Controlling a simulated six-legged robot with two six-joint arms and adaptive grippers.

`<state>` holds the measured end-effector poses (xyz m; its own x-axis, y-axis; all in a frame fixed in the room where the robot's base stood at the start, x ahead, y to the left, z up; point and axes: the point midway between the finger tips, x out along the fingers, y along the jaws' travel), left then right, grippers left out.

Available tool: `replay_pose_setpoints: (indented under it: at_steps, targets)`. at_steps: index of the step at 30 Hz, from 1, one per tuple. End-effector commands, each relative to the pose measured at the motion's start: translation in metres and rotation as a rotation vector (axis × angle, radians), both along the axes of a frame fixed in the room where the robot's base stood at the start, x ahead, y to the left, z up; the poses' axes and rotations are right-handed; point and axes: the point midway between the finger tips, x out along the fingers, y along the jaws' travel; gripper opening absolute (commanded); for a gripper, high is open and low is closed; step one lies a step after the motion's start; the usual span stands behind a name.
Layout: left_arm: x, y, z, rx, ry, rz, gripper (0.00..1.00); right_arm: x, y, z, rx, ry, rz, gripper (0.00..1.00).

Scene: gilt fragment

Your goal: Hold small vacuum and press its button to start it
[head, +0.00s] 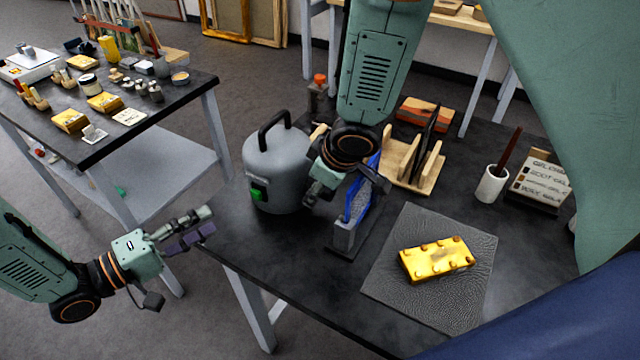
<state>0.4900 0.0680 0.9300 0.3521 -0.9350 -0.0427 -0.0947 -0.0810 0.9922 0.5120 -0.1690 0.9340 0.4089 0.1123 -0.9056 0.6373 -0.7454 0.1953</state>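The small vacuum is a grey canister (275,172) with a black handle on top, standing upright near the left edge of the dark table. A green button (257,195) is low on its front left side. My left gripper (211,221) is left of the vacuum, apart from it and off the table's edge; it looks open and empty, with a narrow gap between its fingers. My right gripper (345,186) hangs just right of the vacuum, pointing down and overlapping its right edge in view. Whether it touches the vacuum, and how its fingers stand, I cannot tell.
A blue piece in a grey holder (345,235) stands close under my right gripper. A gilt fragment (437,260) lies on a grey mat (395,285). A wooden rack (425,180) and white cup (491,185) are behind. A cluttered side table (190,98) stands left.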

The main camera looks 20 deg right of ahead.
Motion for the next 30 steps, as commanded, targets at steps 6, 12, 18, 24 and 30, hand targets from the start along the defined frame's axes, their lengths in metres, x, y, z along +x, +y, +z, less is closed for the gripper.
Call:
replay_pose_setpoints:
  at_steps: [6,12,18,24,30]
  targets:
    - [0.0001,0.0,0.0001,0.0,0.0,0.0,0.38,0.0001,0.0001,-0.0005,0.0,0.0,0.0,0.58]
    - [0.0001,0.0,0.0001,0.0,0.0,0.0,0.38,0.0001,0.0,-0.0003,0.0,0.0,0.0,0.43]
    - [0.0001,0.0,0.0001,0.0,0.0,0.0,0.38,0.0001,0.0,-0.0003,0.0,0.0,0.0,0.26]
    - [0.0001,0.0,0.0001,0.0,0.0,0.0,0.38,0.0001,0.0,-0.0003,0.0,0.0,0.0,0.09]
    - [0.0001,-0.0001,0.0001,0.0,0.0,0.0,0.38,0.0001,0.0,-0.0003,0.0,0.0,0.0,0.0]
